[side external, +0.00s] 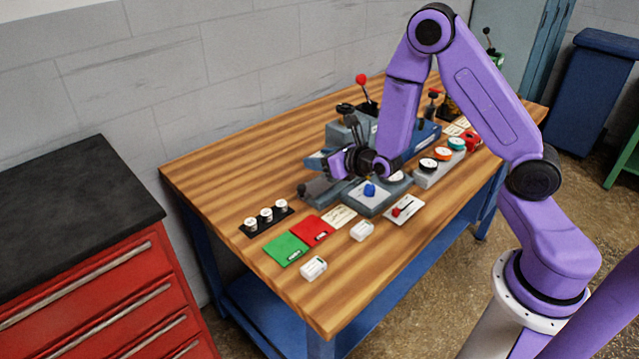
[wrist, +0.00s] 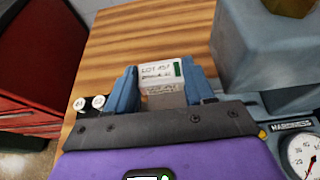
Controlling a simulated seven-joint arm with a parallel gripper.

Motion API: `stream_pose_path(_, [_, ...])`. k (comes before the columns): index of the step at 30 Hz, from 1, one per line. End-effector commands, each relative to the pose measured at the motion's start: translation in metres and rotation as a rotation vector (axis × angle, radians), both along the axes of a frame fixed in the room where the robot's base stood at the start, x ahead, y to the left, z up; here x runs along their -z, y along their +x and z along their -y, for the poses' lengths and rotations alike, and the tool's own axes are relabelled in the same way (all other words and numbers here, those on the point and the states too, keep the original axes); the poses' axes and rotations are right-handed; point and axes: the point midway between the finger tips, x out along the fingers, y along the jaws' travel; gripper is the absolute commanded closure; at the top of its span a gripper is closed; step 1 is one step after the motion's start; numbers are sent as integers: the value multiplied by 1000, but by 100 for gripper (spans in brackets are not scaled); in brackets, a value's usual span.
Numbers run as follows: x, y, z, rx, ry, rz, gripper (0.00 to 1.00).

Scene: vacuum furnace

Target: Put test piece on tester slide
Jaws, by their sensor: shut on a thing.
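My gripper (side external: 325,166) is over the bench at the grey tester (side external: 369,200). In the wrist view its two blue fingers (wrist: 163,82) are closed on a pale block with a "LOT 457" label, which I take as the test piece (wrist: 158,72). In the side view the gripper hides this piece. A dark grey part (side external: 316,192) juts from the tester's left side, below the gripper, and looks like the slide. I cannot tell whether the piece touches it. The tester's "HARDNESS" dial (wrist: 310,155) shows at the lower right of the wrist view.
Green (side external: 286,249) and red (side external: 312,231) pads lie at the front left. White boxes (side external: 313,268) (side external: 362,230) stand nearby. A black rack (side external: 256,228) holds three pale pucks.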

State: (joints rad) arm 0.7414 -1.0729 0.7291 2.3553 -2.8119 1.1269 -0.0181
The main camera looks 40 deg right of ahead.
Motion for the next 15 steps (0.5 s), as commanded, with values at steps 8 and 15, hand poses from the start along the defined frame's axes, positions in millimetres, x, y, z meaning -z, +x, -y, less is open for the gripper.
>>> stream_pose_path(8, [29, 0, 0, 0, 0, 0, 100])
stream_pose_path(15, [47, -1, -1, -1, -1, -1, 100])
